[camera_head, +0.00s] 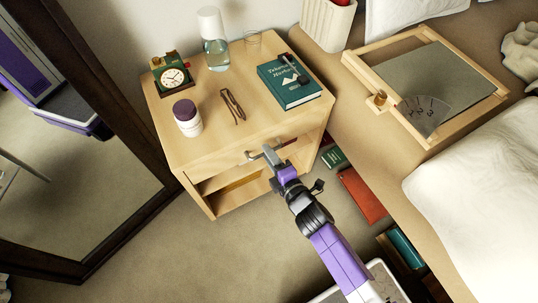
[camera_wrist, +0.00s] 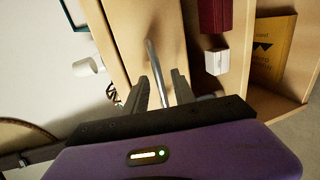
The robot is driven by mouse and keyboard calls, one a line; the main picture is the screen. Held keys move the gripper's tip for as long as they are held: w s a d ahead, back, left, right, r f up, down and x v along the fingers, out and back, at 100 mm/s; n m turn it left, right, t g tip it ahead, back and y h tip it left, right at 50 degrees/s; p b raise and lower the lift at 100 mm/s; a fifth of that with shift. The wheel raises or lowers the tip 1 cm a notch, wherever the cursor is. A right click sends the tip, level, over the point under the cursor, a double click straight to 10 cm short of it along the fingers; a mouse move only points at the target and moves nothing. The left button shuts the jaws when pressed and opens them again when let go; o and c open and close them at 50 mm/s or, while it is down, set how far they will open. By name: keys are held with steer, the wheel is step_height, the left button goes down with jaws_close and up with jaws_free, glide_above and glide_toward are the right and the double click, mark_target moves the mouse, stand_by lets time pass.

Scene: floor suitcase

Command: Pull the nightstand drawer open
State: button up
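The pale wood nightstand (camera_head: 215,130) stands against the wall. Its drawer front (camera_head: 225,165) is the upper panel, above an open shelf, and looks flush with the body. A thin metal bar handle (camera_head: 252,154) sits on that front. My gripper (camera_head: 269,155) is at the handle, in front of the drawer. In the wrist view, the handle (camera_wrist: 152,60) runs between the two fingers of my gripper (camera_wrist: 164,82), which stand apart on either side of it. I see no clear contact. Part of the handle is hidden by the fingers in the head view.
On the nightstand top are a clock (camera_head: 174,77), a jar (camera_head: 187,117), glasses (camera_head: 233,106), a carafe (camera_head: 214,45) and a teal book (camera_head: 289,82). A bed (camera_head: 390,150) is close on the right, and a mirror (camera_head: 90,130) on the left. Open floor (camera_head: 180,250) lies in front.

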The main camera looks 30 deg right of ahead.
steer(key=shift+w, duration=0.1)
jaws_close()
stand_by(1.4)
